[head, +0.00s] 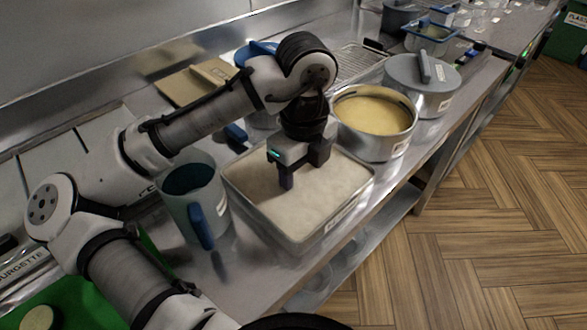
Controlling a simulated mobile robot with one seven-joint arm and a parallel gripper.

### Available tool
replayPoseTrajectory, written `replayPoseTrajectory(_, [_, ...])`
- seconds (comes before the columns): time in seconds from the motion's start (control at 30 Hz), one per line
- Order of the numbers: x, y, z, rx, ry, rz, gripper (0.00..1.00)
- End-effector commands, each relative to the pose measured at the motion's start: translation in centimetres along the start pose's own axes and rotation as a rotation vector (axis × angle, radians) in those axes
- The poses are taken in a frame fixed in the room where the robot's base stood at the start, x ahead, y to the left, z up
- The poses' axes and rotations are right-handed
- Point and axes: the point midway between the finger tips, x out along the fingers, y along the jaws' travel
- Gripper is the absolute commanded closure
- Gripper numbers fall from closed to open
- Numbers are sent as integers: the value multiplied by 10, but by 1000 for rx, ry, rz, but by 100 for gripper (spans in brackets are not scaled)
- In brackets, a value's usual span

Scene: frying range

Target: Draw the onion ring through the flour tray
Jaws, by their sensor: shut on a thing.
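The flour tray (342,212) is a rectangular metal tray filled with pale flour, standing on the steel counter near its front edge. My gripper (299,177) points down over the back half of the tray, with its fingertips at or just above the flour. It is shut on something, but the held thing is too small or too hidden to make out. I cannot see the onion ring clearly; it may be between the fingers or in the flour. I cannot tell whether the fingertips touch the flour.
A pitcher with a blue handle (195,200) stands close at the tray's left. A pot of yellow batter (376,116) and a lidded pot (422,84) stand to the right. A green board (75,300) is at lower left. Open floor lies beyond the counter edge.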

Motion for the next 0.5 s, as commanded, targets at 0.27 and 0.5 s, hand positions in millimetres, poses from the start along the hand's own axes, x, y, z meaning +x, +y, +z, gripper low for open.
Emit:
replayPoseTrajectory(0.27, [5,0,-1,4,8,3,58])
replayPoseTrajectory(0.5, [6,11,9,3,10,5,58])
